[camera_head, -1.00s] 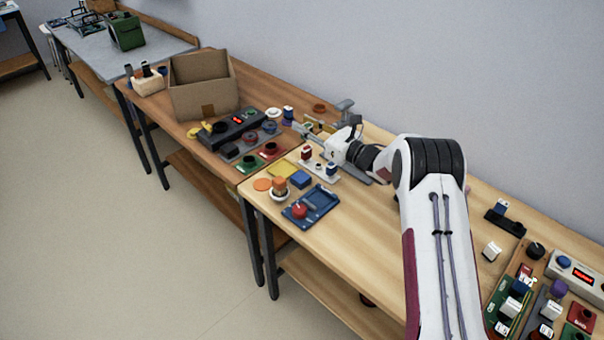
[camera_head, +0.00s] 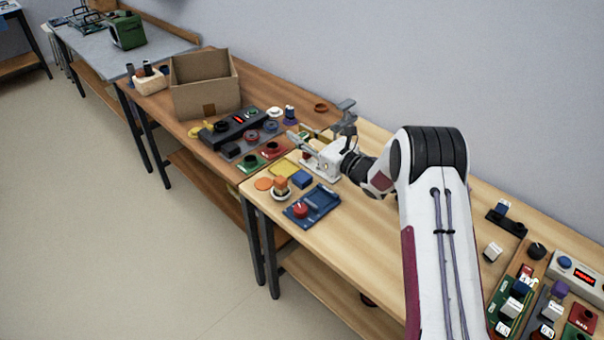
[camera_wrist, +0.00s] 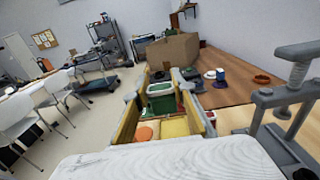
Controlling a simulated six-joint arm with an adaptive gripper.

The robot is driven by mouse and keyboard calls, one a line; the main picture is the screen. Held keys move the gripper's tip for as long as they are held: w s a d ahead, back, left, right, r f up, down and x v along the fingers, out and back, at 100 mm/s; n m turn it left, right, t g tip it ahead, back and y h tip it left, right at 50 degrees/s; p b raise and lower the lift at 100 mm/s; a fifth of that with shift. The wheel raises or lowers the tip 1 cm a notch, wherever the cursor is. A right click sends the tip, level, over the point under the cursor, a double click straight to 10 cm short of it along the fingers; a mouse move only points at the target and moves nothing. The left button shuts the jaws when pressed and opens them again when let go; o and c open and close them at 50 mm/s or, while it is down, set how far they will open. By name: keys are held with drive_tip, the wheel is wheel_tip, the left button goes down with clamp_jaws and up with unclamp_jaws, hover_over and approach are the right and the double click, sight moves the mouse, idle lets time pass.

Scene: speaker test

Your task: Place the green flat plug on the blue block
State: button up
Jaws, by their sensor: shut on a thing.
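My gripper (camera_head: 298,140) is held above the table behind the block, pointing left. In the wrist view, my gripper (camera_wrist: 162,92) is shut on a green piece, the green flat plug (camera_wrist: 162,98), which lies between the two fingers. The plug is hard to make out in the head view. I cannot make out the blue block in the wrist view.
A blue tray (camera_head: 322,199) with a red knob, an orange disc (camera_head: 263,184) and a small round holder (camera_head: 281,192) stand near the block. Red and green plates and a black device (camera_head: 236,130) lie on the adjoining table by a cardboard box (camera_head: 190,99).

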drive_tip(key=shift+f, duration=3.1)
drive_tip(key=shift+f, duration=0.1)
drive_tip(key=shift+f, duration=1.75)
drive_tip(key=shift+f, duration=0.15)
drive_tip(key=o, duration=0.9)
drive_tip(key=shift+s+d, duration=0.1)
drive_tip(key=shift+d, duration=0.05)
drive_tip(key=shift+v, duration=5.85)
drive_tip(key=shift+r, duration=0.2)
